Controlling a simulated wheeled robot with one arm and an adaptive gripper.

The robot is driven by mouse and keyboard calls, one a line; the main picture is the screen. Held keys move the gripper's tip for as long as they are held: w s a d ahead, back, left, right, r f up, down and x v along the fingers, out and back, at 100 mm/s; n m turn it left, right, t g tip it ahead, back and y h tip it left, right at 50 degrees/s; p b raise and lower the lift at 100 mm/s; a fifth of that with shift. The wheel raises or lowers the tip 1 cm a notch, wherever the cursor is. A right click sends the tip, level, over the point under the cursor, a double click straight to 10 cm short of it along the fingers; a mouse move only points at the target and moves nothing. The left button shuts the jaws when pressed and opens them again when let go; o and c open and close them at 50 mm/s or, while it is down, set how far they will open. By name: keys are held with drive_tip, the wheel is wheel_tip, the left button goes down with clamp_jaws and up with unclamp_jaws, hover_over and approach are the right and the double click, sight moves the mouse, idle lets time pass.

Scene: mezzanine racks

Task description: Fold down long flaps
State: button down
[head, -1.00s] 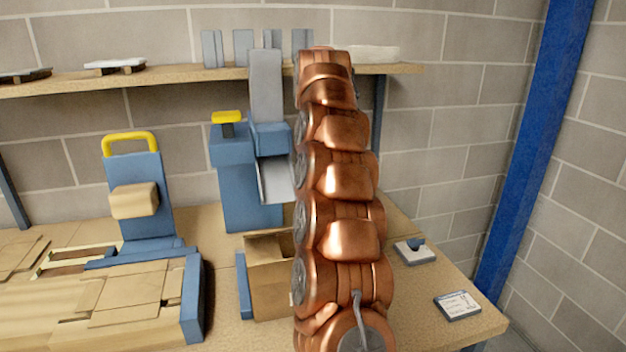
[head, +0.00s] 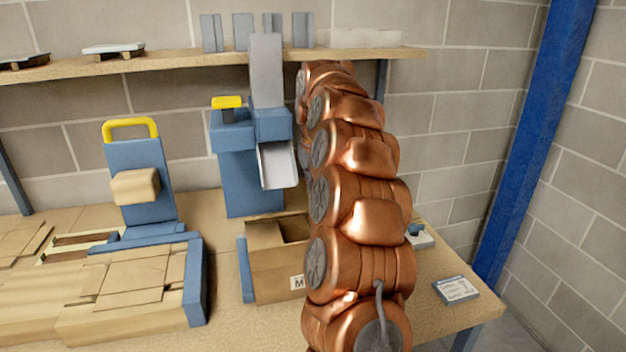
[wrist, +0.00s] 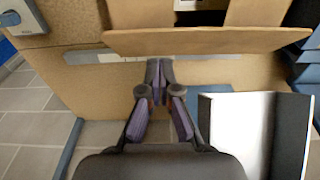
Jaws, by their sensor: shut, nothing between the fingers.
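The open carton (head: 268,270) stands on the bench in the head view, with a label on its front and its right part hidden behind my arm. Its top shows a dark opening with a brown flap on the left side. In the wrist view a long brown flap (wrist: 200,42) runs across the top of the picture, with the dark opening beyond it. My gripper (wrist: 158,70) is shut and empty, its fingertips pointing toward the flap's lower edge. I cannot tell whether they touch it. The gripper is hidden in the head view.
A blue dispenser (head: 248,180) with a pale chute (head: 278,165) stands behind the carton. A pale tray-like part (wrist: 240,130) is close right of my gripper. A blue guide (head: 245,270) is left of the carton. A small card stand (head: 456,290) lies near the bench's right edge.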

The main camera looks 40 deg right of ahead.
drive_tip(key=shift+s+a+f+p, duration=0.2)
drive_tip(key=shift+s+f, duration=0.2)
drive_tip(key=shift+f, duration=0.1)
drive_tip(key=shift+s+a+f+p, duration=0.15)
drive_tip(key=shift+s+a+f, duration=0.05)
drive_tip(key=shift+s+f, duration=0.25)
drive_tip(key=shift+f, duration=0.1)
drive_tip(key=shift+s+a+f+t+b, duration=0.15)
drive_tip(key=shift+s+f+t+b, duration=0.15)
drive_tip(key=shift+b, duration=1.05)
drive_tip(key=s+f+t+b, duration=0.1)
drive_tip(key=b, duration=0.3)
drive_tip(key=s+f+t+h+b, duration=0.1)
drive_tip(key=b, duration=0.3)
drive_tip(key=shift+a+f+t+h, duration=0.3)
drive_tip(key=shift+a+t, duration=0.05)
drive_tip(key=shift+t, duration=0.05)
drive_tip(key=t+b, duration=0.1)
drive_tip(key=b, duration=0.2)
drive_tip(key=s+f+t+h+b, duration=0.1)
drive_tip(key=b, duration=0.2)
drive_tip(key=shift+a+f+t, duration=0.25)
drive_tip(key=shift+t, duration=0.05)
drive_tip(key=shift+r, duration=0.25)
drive_tip(key=shift+w+r, duration=0.1)
drive_tip(key=shift+r, duration=0.9)
drive_tip(key=v, duration=1.2)
drive_tip(key=shift+r, duration=0.45)
